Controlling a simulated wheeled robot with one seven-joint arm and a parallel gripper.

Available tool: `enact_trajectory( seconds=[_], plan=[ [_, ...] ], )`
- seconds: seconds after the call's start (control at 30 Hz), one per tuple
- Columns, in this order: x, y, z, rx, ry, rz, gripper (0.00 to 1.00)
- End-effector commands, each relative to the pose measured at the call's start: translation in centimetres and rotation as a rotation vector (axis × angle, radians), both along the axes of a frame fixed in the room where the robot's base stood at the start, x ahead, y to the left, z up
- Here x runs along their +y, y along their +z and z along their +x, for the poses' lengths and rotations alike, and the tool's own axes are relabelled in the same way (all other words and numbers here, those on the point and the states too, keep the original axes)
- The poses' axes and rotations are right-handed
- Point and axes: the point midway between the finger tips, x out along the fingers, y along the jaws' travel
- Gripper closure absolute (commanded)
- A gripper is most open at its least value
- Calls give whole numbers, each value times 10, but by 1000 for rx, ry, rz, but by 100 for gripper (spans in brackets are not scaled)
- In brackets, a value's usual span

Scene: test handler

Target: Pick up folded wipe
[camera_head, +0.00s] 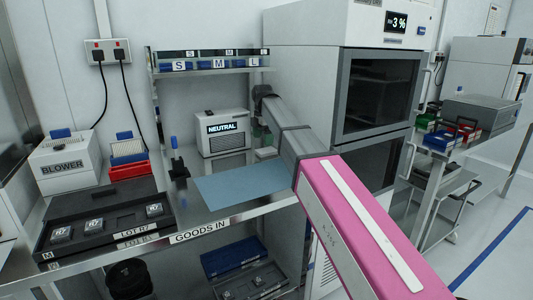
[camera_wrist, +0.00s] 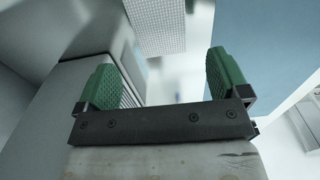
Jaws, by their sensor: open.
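The folded wipe (camera_head: 266,153) is a small pale pad on the steel bench, in front of the NEUTRAL box and behind the blue mat. In the wrist view a white, finely textured wipe (camera_wrist: 158,24) shows at the top, beyond the fingertips and roughly between them. My gripper (camera_wrist: 165,72) is open, with two green ridged finger pads wide apart and nothing between them. In the head view my arm comes in from the lower right and its end is above the wipe; the fingers are mostly hidden there.
The NEUTRAL box (camera_head: 221,133) stands close behind the wipe. The blue mat (camera_head: 240,184) lies flat in front. A dark LOT tray (camera_head: 105,228) is at left, a size-labelled shelf (camera_head: 210,68) above, and a grey cabinet (camera_head: 375,95) at right.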

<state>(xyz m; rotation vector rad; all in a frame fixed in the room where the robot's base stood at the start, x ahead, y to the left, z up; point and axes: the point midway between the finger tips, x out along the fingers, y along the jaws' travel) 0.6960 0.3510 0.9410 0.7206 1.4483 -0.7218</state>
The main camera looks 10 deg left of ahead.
Motion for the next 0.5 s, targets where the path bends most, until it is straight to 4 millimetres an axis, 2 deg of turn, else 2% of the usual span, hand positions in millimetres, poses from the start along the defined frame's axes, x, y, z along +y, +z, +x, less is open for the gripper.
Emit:
enact_trajectory(
  seconds=[0.17,0.5],
  plan=[
    [0,-10,-1,-1,0,1,6],
    [0,-53,-2,0,0,0,6]
  ],
)
